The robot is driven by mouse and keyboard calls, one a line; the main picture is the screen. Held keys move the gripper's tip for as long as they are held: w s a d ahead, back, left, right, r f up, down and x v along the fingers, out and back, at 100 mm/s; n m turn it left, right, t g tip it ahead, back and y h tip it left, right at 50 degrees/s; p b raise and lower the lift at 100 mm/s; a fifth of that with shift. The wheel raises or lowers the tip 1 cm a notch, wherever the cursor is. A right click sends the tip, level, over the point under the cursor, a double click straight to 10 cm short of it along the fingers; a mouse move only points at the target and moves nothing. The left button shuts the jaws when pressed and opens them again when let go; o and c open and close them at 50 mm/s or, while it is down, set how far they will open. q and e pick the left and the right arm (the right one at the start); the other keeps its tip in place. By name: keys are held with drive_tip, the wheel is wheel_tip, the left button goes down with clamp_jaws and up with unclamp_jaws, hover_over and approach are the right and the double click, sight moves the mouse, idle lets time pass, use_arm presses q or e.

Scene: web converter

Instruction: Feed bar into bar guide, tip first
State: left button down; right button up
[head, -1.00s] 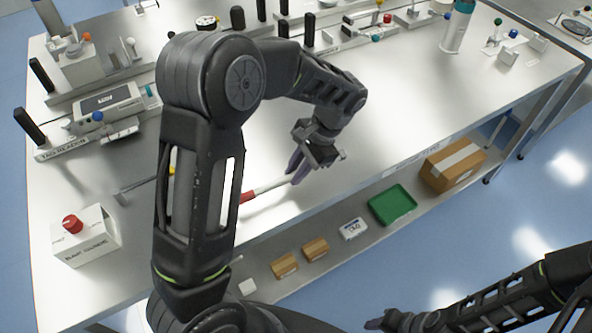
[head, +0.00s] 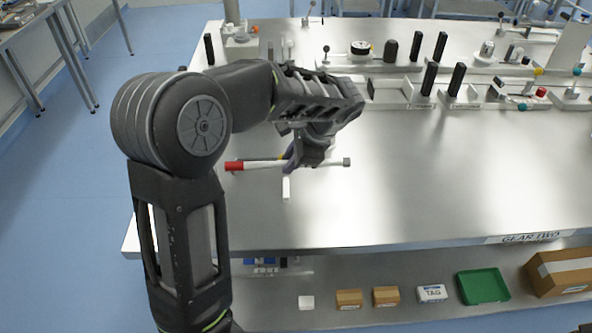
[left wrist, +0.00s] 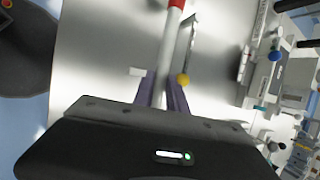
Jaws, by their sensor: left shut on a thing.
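The bar (head: 262,165) is a white rod with a red end on the left and a grey end on the right. My left gripper (head: 292,160) is shut on it near its middle and holds it about level, over the left part of the bench. In the left wrist view the bar (left wrist: 171,45) runs up from between the purple fingers (left wrist: 162,92) to its red end. A thin metal strip with a yellow ball (left wrist: 183,80) lies beside the bar there. I cannot surely pick out the bar guide. My right gripper is out of the head view.
Fixtures with black posts (head: 430,78) and small coloured knobs line the back of the bench (head: 420,190). A small white block (head: 286,188) is just in front of the bar. The bench's middle and right front are clear. The lower shelf holds boxes and a green tray (head: 482,287).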

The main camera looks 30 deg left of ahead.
use_arm(q)
drive_tip(key=shift+w+d, duration=0.1)
drive_tip(key=shift+w, duration=0.1)
drive_tip(key=shift+s, duration=0.1)
wheel_tip(320, 180, down, 6)
drive_tip(key=b, duration=0.4)
drive_tip(key=shift+f, duration=0.15)
drive_tip(key=shift+s+a, duration=1.15)
drive_tip(key=shift+a, duration=0.45)
drive_tip(key=shift+s+a, duration=1.2)
drive_tip(key=shift+a, duration=0.35)
drive_tip(key=shift+s+a, duration=1.15)
drive_tip(key=shift+a, duration=0.45)
drive_tip(key=shift+f+b, duration=0.4)
drive_tip(key=shift+b, duration=0.2)
drive_tip(key=c, duration=1.3)
unclamp_jaws()
drive_tip(key=shift+o, duration=0.2)
